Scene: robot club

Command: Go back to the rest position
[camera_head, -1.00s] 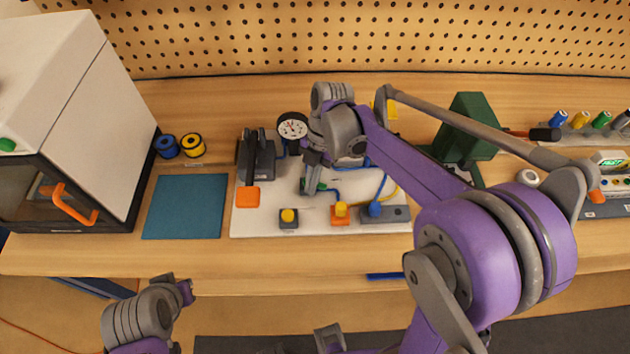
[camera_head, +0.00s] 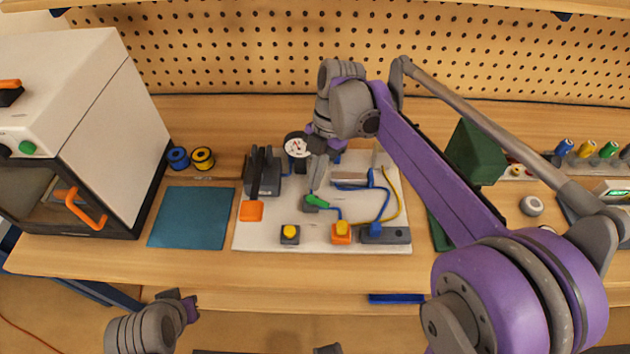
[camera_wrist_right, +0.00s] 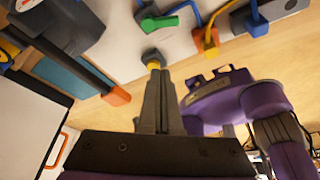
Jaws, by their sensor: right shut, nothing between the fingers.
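In the head view my right arm reaches in from the lower right over the white board (camera_head: 268,238). My right gripper (camera_head: 317,184) is shut and empty, hanging above the board close to the green lever (camera_head: 318,201). In the right wrist view its closed fingers (camera_wrist_right: 156,72) point at the yellow button (camera_wrist_right: 151,55) and overlap its near side; I cannot tell the gap. Part of my left arm (camera_head: 150,328) shows at the lower left in the head view; its fingertips do not show.
The board carries a gauge (camera_head: 297,146), yellow buttons, and blue and yellow tubes. Left of it are a teal mat (camera_head: 192,217), two spools and a white oven-like box (camera_head: 100,110) with an orange handle. A dark green block (camera_head: 474,151) stands on the right.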

